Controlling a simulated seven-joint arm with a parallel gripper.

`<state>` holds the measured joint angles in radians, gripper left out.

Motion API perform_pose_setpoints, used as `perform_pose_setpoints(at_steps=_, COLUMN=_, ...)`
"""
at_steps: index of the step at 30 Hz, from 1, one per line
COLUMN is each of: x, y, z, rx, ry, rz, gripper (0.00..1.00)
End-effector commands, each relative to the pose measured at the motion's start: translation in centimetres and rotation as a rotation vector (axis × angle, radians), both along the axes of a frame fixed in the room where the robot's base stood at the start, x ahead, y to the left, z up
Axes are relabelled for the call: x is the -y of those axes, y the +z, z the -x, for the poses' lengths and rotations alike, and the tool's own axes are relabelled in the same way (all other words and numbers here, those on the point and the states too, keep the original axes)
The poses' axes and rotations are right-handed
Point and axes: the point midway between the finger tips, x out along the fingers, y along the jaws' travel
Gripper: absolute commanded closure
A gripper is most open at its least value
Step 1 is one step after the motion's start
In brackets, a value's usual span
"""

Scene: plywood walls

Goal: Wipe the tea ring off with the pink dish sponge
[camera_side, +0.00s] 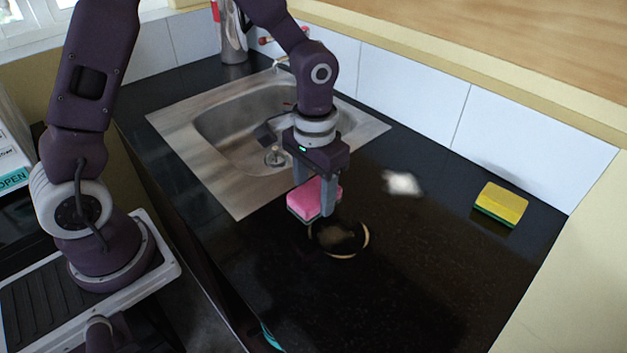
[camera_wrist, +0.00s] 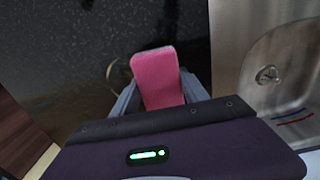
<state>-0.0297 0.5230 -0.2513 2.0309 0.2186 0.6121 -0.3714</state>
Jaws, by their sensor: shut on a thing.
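The pink dish sponge (camera_side: 315,197) with a dark underside is held between the fingers of my gripper (camera_side: 316,200), which is shut on it. In the wrist view the pink sponge (camera_wrist: 158,77) stands out between the two grey fingers. The tea ring (camera_side: 364,240) is a pale tan ring on the black counter, just right of and below the sponge in the side view. Part of the ring (camera_wrist: 113,72) shows left of the sponge in the wrist view; the sponge and a finger hide the rest. I cannot tell whether the sponge touches the counter.
A steel sink (camera_side: 228,133) lies behind and left of my gripper. A yellow and green sponge (camera_side: 501,203) lies at the right by the tiled wall. A whitish patch (camera_side: 402,183) is on the counter behind the ring. The front right counter is clear.

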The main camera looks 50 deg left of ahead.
Motion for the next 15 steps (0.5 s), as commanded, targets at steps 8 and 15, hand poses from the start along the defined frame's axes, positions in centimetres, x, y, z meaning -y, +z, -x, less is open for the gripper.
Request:
perform_pose_setpoints(at_steps=8, x=0.0, y=-2.6, z=0.0, rx=-0.002, ry=0.000, rz=0.000, gripper=0.93)
perform_pose_setpoints(at_steps=15, x=1.0, y=-4.6, z=0.0, rx=-0.001, ry=-0.002, rz=0.000, gripper=0.99)
